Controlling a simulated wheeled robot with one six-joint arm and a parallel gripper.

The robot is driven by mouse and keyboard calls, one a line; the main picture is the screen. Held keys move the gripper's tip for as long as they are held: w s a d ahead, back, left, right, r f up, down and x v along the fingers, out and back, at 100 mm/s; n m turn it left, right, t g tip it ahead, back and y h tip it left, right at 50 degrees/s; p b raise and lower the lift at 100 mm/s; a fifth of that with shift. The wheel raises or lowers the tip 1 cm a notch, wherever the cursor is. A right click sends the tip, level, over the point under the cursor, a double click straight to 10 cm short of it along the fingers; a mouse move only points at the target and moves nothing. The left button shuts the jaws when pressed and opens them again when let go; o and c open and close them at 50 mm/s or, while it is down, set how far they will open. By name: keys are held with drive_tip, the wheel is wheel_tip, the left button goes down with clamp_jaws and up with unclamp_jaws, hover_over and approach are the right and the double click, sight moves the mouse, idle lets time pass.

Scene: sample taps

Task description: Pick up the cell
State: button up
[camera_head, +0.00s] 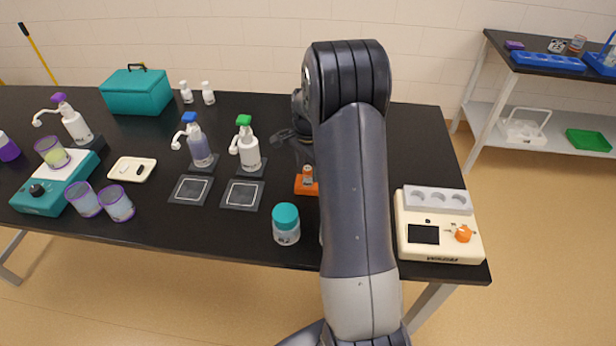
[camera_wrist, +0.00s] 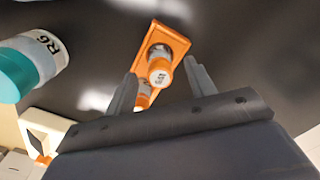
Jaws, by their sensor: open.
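The cell (camera_wrist: 159,68) is a small pale cylinder with an orange end and a label, standing on an orange holder (camera_wrist: 171,38) in the wrist view. In the head view the cell (camera_head: 308,173) stands on the orange holder (camera_head: 306,187) beside my arm. My gripper (camera_wrist: 161,74) is open; its two fingers point toward the cell, one on each side in the picture, with no visible contact. A second orange and pale shape (camera_wrist: 143,97) shows by the left finger, partly hidden; I cannot tell what it is. In the head view my gripper (camera_head: 292,138) is partly hidden by my arm.
A teal-lidded jar (camera_head: 286,224) stands in front of the holder; it also shows in the wrist view (camera_wrist: 30,62). A cream device (camera_head: 437,225) stands right of my arm. Pump bottles (camera_head: 249,146) stand to the left. The black table (camera_head: 420,140) is clear behind the device.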

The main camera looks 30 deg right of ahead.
drive_tip(key=shift+f, duration=0.85)
drive_tip(key=shift+c, duration=0.2)
drive_tip(key=shift+a, duration=0.1)
drive_tip(key=c, duration=0.9)
drive_tip(key=shift+o, duration=0.2)
